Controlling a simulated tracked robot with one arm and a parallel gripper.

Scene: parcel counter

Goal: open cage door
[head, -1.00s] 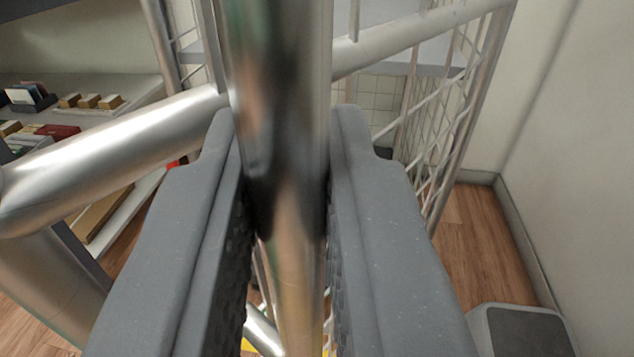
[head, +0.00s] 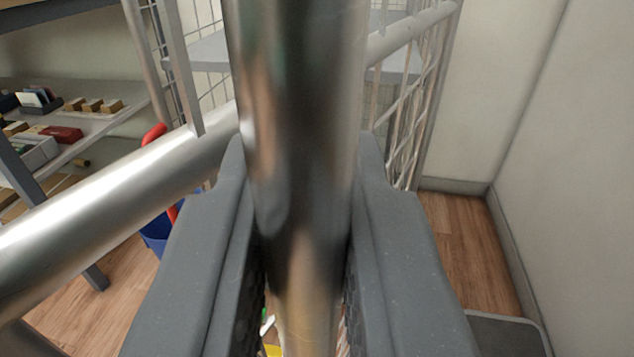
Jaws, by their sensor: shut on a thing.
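A shiny vertical metal bar (head: 305,110) of the cage door fills the middle of the head view. My gripper (head: 305,180) is shut on this bar, with one grey finger on each side of it. A thick metal tube (head: 110,200) runs from the lower left up to the bar. The wire cage (head: 415,100) with its mesh side and grey shelf stands behind the bar. The bar and my fingers hide much of the cage, and I cannot see the hinge or latch.
A shelf unit (head: 100,125) with small boxes stands at the left. A blue bucket-like thing (head: 157,232) with a red part is on the wooden floor behind the tube. A pale wall (head: 580,150) closes the right side. A grey-topped object (head: 500,335) sits low at the right.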

